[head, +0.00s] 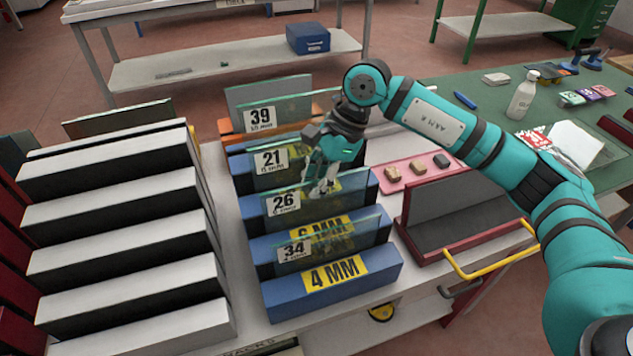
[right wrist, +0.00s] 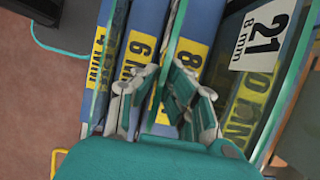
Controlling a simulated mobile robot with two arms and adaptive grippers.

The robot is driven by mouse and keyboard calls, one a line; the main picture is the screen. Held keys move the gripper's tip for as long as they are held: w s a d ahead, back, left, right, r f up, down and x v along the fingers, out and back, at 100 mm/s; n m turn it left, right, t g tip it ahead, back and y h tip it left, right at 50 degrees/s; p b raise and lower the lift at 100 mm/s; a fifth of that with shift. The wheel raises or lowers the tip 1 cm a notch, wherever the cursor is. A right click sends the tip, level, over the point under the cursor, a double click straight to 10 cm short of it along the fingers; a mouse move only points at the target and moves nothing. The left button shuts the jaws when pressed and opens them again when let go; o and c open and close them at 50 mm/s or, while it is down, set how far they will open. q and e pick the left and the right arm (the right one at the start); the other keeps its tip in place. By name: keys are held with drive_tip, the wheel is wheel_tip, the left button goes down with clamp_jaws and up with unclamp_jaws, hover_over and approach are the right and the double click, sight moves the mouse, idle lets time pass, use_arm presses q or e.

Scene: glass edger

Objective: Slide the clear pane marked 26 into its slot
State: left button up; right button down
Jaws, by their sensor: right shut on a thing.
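The clear pane marked 26 (head: 312,203) stands roughly upright in the blue slotted rack (head: 330,283), between the pane marked 34 (head: 335,243) and the pane marked 21 (head: 262,160). My right gripper (head: 322,188) is shut on the upper edge of pane 26. In the right wrist view, my right gripper (right wrist: 160,92) has its fingers on both sides of the thin pane edge (right wrist: 173,35), between the blue bars labelled 6 and 8. The pane's lower edge is hidden, so I cannot tell how deep it sits. My left gripper is not in view.
A pane marked 39 (head: 270,115) stands at the rack's back. A white stepped rack (head: 125,225) is on the left. To the right are a pink tray with stones (head: 415,170) and a red-framed grey holder with a yellow handle (head: 460,215).

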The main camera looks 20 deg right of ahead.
drive_tip(key=shift+f+b, duration=0.3)
drive_tip(key=shift+b, duration=0.05)
drive_tip(key=c, duration=1.4)
unclamp_jaws()
drive_tip(key=shift+f, duration=0.1)
drive_tip(key=v, duration=1.2)
